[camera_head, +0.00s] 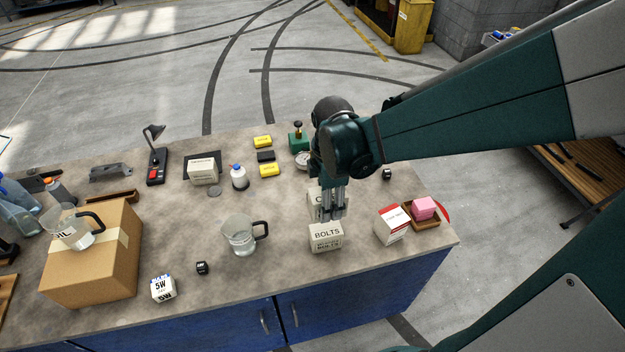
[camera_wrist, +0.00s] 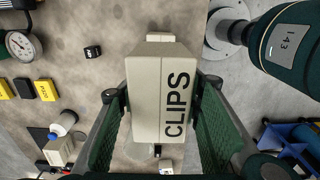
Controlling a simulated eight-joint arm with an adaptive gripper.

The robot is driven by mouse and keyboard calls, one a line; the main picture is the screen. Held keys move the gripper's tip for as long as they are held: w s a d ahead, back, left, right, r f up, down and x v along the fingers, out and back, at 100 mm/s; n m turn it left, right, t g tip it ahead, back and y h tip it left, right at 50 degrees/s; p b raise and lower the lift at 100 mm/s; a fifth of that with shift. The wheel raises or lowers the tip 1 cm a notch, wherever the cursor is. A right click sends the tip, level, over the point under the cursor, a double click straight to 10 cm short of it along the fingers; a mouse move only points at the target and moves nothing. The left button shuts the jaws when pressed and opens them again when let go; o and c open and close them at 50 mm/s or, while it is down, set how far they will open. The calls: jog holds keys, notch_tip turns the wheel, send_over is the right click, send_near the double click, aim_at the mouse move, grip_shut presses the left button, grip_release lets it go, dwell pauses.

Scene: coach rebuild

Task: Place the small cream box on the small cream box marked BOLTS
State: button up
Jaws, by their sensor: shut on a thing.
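My gripper (camera_head: 333,214) is shut on a small cream box marked CLIPS (camera_wrist: 165,92). In the wrist view the box sits between the two green-and-grey fingers, its lettering running lengthwise. In the head view the fingers partly cover this held box (camera_head: 314,204). The small cream box marked BOLTS (camera_head: 326,238) stands on the bench just below the held box in the picture, its top and front lettering visible. The exact height of the held box over the bench is hard to tell.
A red-and-white box (camera_head: 392,226) and a wooden tray (camera_head: 424,226) with a pink block are to the right. A glass jug (camera_head: 240,236) stands to the left. A gauge (camera_head: 303,160) and a dark cube (camera_head: 387,174) lie behind. The bench's front edge is close.

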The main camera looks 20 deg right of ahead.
send_over(326, 229)
jog(key=shift+w+f, duration=0.1)
jog(key=shift+f, duration=2.4)
jog(key=shift+f, duration=0.1)
jog(key=shift+f, duration=1.8)
jog(key=shift+f+b, duration=0.2)
jog(key=shift+b, duration=0.1)
jog(key=o, duration=1)
jog(key=shift+r, duration=0.1)
jog(key=shift+r+p, duration=0.2)
jog(key=shift+p, duration=0.1)
jog(key=shift+r, duration=5.95)
